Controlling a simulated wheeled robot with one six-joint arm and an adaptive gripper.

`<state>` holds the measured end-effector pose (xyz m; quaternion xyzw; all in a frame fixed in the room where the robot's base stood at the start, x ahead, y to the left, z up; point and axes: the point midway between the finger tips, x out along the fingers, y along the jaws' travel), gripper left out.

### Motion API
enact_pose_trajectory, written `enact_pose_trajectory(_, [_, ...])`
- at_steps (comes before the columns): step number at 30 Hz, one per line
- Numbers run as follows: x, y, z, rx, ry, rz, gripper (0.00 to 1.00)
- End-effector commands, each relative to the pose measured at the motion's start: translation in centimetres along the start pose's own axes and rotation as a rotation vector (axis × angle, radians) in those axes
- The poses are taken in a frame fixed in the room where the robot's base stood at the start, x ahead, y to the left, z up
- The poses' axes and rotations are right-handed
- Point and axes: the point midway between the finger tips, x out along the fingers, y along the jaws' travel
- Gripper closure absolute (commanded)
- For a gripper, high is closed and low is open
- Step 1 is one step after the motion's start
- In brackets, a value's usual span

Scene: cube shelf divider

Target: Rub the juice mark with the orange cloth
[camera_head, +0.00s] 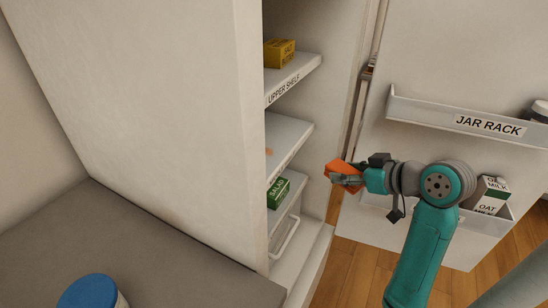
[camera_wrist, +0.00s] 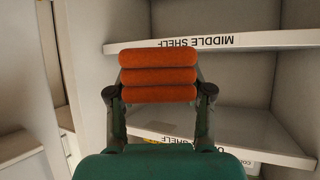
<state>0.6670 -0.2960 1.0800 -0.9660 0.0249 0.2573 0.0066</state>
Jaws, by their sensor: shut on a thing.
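The orange cloth (camera_head: 338,167) is folded and held in my gripper (camera_head: 350,178), just outside the open front of the shelf cabinet. In the wrist view the cloth (camera_wrist: 158,75) shows as a thick folded pad between the two fingers of my gripper (camera_wrist: 158,98). A small pale orange patch (camera_head: 269,152) shows on the shelf below the upper shelf in the head view; it looks like the juice mark, partly hidden by the cabinet's side wall. The cloth is apart from this patch. In the wrist view I cannot make out the mark.
A yellow box (camera_head: 279,53) stands on the upper shelf (camera_head: 296,80). A green box (camera_head: 278,193) stands lower down. A blue-lidded jar (camera_head: 92,293) stands on the grey counter (camera_head: 150,250).

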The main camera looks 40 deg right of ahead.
Motion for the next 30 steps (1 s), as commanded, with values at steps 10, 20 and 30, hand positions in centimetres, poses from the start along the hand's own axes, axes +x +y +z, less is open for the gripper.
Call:
enact_pose_trajectory(10, [0.1,-0.1,-0.3,-0.001,0.001,-0.001,0.91])
enact_pose_trajectory(20, [1.3,-1.6,-3.0,-0.001,0.002,-0.001,0.91])
enact_pose_trajectory(30, [3.8,-2.8,-4.0,-0.001,0.002,-0.003,0.91])
